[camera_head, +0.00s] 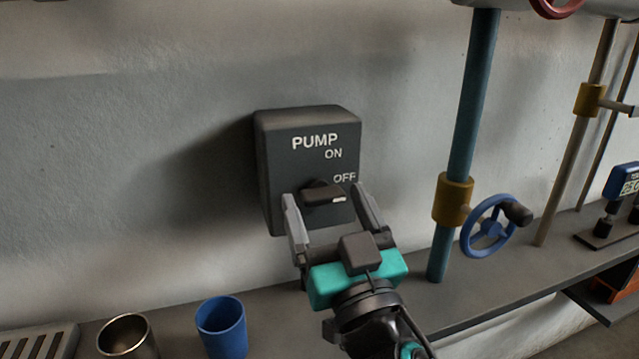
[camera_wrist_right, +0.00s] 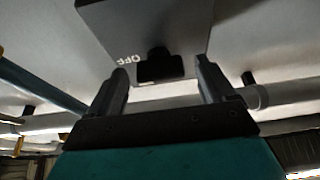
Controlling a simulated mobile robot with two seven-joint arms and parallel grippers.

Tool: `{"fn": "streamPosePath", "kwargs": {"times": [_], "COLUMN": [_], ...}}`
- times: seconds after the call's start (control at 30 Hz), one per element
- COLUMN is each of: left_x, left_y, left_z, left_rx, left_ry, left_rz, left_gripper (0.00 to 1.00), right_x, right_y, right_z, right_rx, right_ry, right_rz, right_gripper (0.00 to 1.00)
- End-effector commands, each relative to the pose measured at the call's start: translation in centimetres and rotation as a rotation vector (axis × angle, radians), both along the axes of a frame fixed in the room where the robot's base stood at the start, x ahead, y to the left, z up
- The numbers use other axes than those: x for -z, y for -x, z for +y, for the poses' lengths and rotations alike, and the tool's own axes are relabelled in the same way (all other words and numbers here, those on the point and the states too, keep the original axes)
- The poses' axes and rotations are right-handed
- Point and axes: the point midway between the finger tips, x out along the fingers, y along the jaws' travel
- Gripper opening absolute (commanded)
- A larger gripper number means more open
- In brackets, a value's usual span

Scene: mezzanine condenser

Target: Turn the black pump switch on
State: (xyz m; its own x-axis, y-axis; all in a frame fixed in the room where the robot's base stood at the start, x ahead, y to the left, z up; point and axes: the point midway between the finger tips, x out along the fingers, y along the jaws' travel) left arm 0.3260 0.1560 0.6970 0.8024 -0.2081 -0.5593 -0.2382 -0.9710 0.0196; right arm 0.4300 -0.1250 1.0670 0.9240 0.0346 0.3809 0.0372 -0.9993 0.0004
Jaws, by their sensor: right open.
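The black pump switch box (camera_head: 306,165) is on the grey wall, with PUMP, ON and OFF in white letters. Its black knob (camera_head: 318,190) sits low on the front, and its white mark is at the right end, below the word OFF. My right gripper (camera_head: 327,196) is open, with one finger on each side of the knob and a gap to it. In the right wrist view the knob (camera_wrist_right: 160,66) shows between the two fingers (camera_wrist_right: 162,70). I cannot tell how deep the fingertips reach. My left gripper is out of view.
A blue pipe (camera_head: 472,100) with a yellow collar and a blue handwheel (camera_head: 488,228) stands right of the box. A metal cup (camera_head: 127,338) and a blue cup (camera_head: 222,325) stand on the ledge (camera_head: 480,300) below. The wall left of the box is clear.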

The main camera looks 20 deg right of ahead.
Motion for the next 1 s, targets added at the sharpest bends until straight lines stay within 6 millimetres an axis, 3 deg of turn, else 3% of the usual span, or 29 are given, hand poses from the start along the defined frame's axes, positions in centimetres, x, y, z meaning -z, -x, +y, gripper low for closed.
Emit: {"fn": "streamPosePath", "kwargs": {"times": [0.43, 1.0], "left_x": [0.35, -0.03], "left_y": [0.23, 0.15], "left_z": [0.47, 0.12], "left_rx": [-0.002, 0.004], "left_ry": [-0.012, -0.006], "left_rz": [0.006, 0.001], "left_gripper": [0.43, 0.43], "right_x": [-0.24, -0.24], "right_y": [0.27, 0.25], "right_z": [0.03, 0.04], "right_rx": [0.003, 0.001], "right_ry": [0.001, 0.001], "right_rz": [0.0, 0.0], "right_gripper": [0.83, 0.29]}}
